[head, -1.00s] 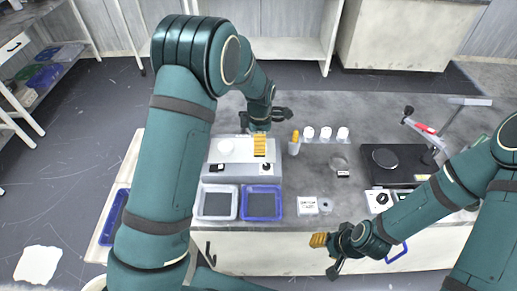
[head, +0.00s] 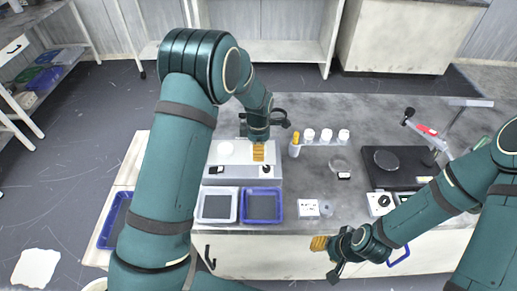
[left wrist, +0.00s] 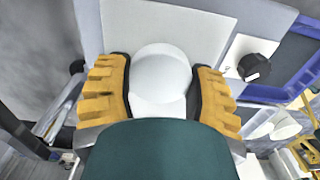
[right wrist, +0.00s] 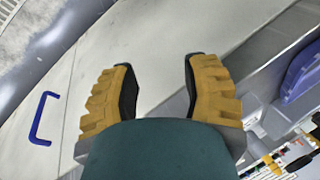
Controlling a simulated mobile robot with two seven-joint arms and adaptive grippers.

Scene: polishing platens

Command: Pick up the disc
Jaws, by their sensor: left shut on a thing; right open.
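My left gripper (head: 258,152) is over the right part of the pale polishing machine, fingers pointing down. In the left wrist view its yellow fingers (left wrist: 160,85) are closed on a round white disc (left wrist: 163,68) that fills the gap between the pads. My wrist cover hides the area below it, and the head view hides the held disc behind the fingers. A white round shape (head: 226,148) shows on the machine, left of the fingers. My right gripper (head: 318,243) is open and empty in front of the bench edge, and it also shows in the right wrist view (right wrist: 160,75).
The pale machine (head: 210,178) has a black knob (left wrist: 258,68). A grey-lined white tray (head: 217,220) and a blue tray (head: 263,219) lie in front. Several white-capped jars (head: 326,135) stand behind. A black device (head: 372,180) is at the right.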

